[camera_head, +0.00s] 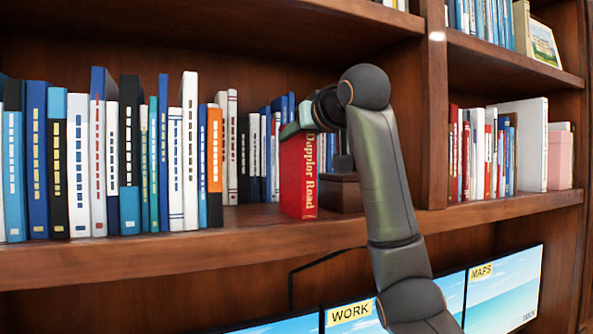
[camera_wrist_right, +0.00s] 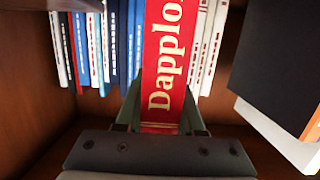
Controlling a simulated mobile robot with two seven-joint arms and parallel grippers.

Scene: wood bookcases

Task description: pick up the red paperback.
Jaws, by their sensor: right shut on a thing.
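The red paperback (camera_head: 298,180), with "Dapplor Road" on its spine, stands upright on the middle shelf of the bookcase in the head view. My right gripper (camera_head: 299,125) reaches in from the right and is shut on the upper part of the book. In the right wrist view the red paperback (camera_wrist_right: 167,65) stands between the two greenish fingers of my right gripper (camera_wrist_right: 160,112), one on each side of it. My left gripper is in neither view.
A row of several upright books (camera_head: 130,150) fills the shelf to the left. A dark block-like object (camera_head: 340,192) stands just right of the paperback. A wooden upright (camera_head: 432,110) divides the bookcase to the right. The shelf's front strip (camera_head: 255,217) is bare.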

